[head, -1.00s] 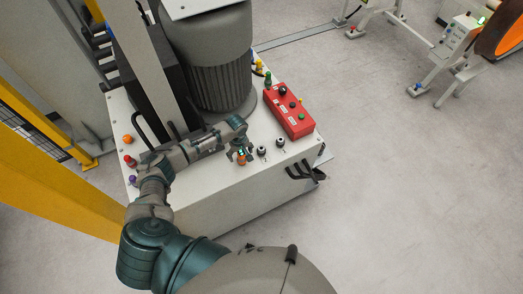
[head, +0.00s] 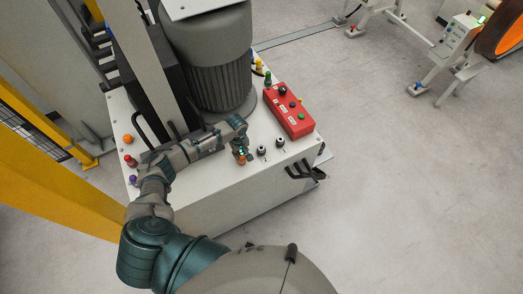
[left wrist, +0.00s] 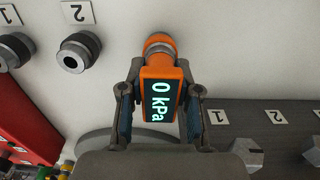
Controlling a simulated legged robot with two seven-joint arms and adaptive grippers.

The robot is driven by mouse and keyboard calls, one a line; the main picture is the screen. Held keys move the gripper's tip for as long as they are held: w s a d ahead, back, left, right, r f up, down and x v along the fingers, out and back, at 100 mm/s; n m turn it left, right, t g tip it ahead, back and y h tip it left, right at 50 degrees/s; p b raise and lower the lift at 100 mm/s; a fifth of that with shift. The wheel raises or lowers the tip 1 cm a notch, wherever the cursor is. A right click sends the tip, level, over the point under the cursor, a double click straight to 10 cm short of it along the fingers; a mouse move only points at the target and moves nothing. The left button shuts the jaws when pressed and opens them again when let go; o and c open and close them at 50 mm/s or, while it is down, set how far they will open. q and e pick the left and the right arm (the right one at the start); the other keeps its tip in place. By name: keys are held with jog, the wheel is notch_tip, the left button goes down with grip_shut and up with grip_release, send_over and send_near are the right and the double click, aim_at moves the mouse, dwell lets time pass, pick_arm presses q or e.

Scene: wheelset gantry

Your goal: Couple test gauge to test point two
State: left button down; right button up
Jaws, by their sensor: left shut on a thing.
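The test gauge (left wrist: 160,95) is an orange block with a lit display reading 0 kPa. My left gripper (left wrist: 159,100) is shut on it, one finger on each side. In the head view the left gripper (head: 241,154) is low over the white cabinet top, with the orange gauge mostly hidden in it. The gauge's far end has a round collar against the white surface; I cannot tell how it is seated. Test point two (left wrist: 78,51), a dark ribbed fitting under a label 2, stands apart to the left. Test point one (left wrist: 12,51) is beyond it.
A red control box (head: 289,110) with buttons is on the cabinet top (head: 211,177), beyond the test points. A large grey motor (head: 222,85) stands behind. Several coloured knobs line the cabinet's left edge. A black handle (head: 303,169) projects from the cabinet's side.

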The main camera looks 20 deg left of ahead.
pick_arm(q)
jog(key=shift+r+p, duration=1.75)
jog(key=shift+r, duration=1.2)
